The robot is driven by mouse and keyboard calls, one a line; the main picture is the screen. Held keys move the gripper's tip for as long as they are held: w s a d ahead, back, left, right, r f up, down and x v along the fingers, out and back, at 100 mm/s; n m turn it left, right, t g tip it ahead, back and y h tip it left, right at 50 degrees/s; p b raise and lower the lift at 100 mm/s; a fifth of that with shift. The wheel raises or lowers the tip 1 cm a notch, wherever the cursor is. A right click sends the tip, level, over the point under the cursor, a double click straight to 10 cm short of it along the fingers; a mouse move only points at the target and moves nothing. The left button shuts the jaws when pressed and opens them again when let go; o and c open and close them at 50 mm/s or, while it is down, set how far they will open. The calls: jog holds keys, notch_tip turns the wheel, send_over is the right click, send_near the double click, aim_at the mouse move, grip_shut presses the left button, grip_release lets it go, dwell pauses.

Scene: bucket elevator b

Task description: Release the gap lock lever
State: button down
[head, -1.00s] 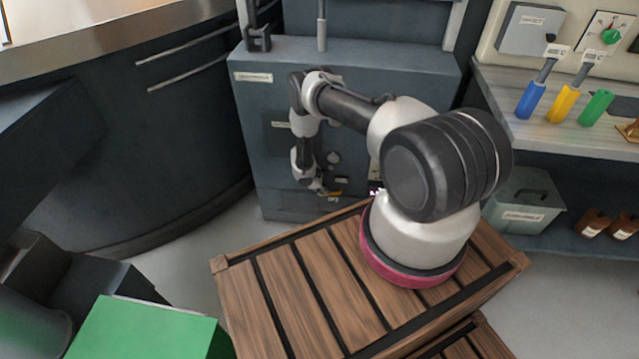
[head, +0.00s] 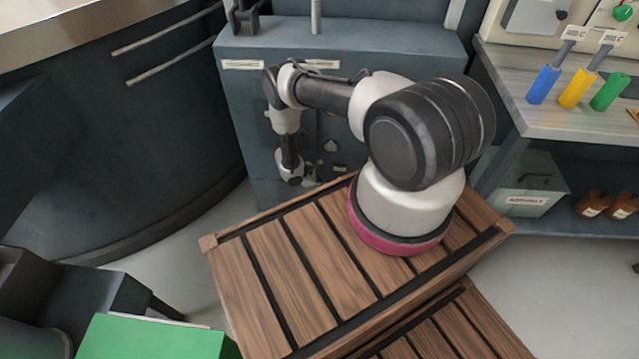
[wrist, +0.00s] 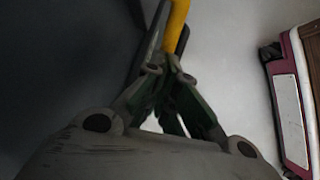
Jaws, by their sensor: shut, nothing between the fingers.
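The yellow lever (wrist: 178,22) shows at the top of the wrist view, running up out of the frame. My gripper (wrist: 168,62) has its dark fingers close together right at the lever's lower end. The fingers are shut and hold nothing. I cannot tell whether they touch the lever or only overlap it in the picture. In the head view my gripper (head: 308,181) is low in front of the grey cabinet (head: 350,52), partly hidden by my wrist. The lever cannot be made out there.
A slatted wooden platform (head: 318,236) lies under my arm. A dark curved counter (head: 110,150) stands left and a green box (head: 150,340) front left. At right, a shelf (head: 505,85) holds blue, yellow and green handles. Pale floor is free at lower right.

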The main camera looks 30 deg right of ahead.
jog(key=shift+s+x, duration=0.2)
jog(key=shift+x, duration=0.9)
jog(key=shift+s+x, duration=0.2)
jog(key=shift+x, duration=0.9)
jog(key=shift+s+f, duration=0.25)
jog(key=shift+s+d+f, duration=0.15)
jog(key=shift+s+d, duration=0.1)
jog(key=shift+s, duration=0.15)
jog(key=shift+w+a, duration=0.2)
jog(key=shift+a, duration=0.15)
jog(key=w+a+r, duration=0.1)
jog(key=w+a, duration=0.2)
jog(key=a, duration=0.3)
jog(key=w+a+r, duration=0.1)
jog(key=w+a, duration=0.2)
jog(key=a, duration=0.4)
jog(key=shift+w+r, duration=0.2)
jog(key=shift+r, duration=0.1)
